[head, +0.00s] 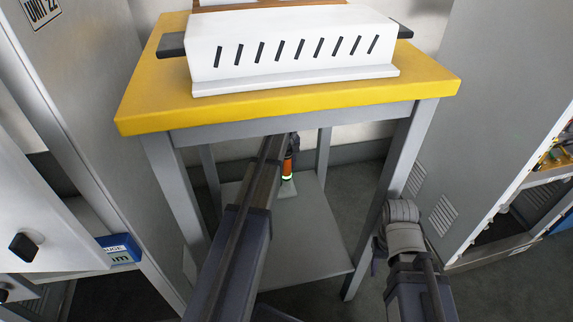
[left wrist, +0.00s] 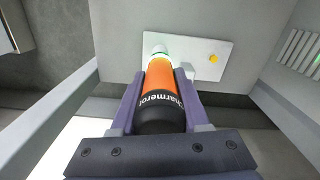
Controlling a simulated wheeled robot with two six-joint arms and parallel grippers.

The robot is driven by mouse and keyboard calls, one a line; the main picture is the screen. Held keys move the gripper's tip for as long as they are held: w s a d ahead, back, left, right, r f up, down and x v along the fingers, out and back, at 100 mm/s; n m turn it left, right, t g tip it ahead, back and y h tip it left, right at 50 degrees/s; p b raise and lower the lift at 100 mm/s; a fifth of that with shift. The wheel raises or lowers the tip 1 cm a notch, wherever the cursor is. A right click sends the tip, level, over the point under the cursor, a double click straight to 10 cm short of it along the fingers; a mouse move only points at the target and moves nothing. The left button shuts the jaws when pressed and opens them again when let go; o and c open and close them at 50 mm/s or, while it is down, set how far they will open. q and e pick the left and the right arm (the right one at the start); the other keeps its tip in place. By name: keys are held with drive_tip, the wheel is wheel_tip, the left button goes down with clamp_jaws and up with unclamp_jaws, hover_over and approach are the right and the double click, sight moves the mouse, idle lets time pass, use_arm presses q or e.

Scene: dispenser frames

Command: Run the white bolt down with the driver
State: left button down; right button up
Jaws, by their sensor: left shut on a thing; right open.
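The driver (head: 287,168), with an orange body, a glowing green ring and a pale tip, hangs below the yellow table top in the head view. In the left wrist view the driver (left wrist: 161,85) shows its orange and black lettered body. My left gripper (head: 292,143) is shut on it; in the left wrist view the two fingers (left wrist: 159,78) clasp its sides. A white plate (left wrist: 218,48) with a yellow knob (left wrist: 213,59) lies beyond the driver's tip. I cannot make out the white bolt. My right arm shows at the lower right, but its jaws do not.
A yellow-topped table (head: 300,100) with grey legs carries a white slotted housing (head: 290,50). Grey cabinets stand on both sides; a blue box (head: 121,249) sits at the left. The table legs flank my left arm.

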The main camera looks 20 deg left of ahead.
use_arm(q)
drive_tip(key=shift+r, duration=0.1)
wheel_tip(320, 180, up, 5)
drive_tip(key=p, duration=0.5)
idle(0.3)
drive_tip(key=shift+s, duration=0.1)
idle(0.3)
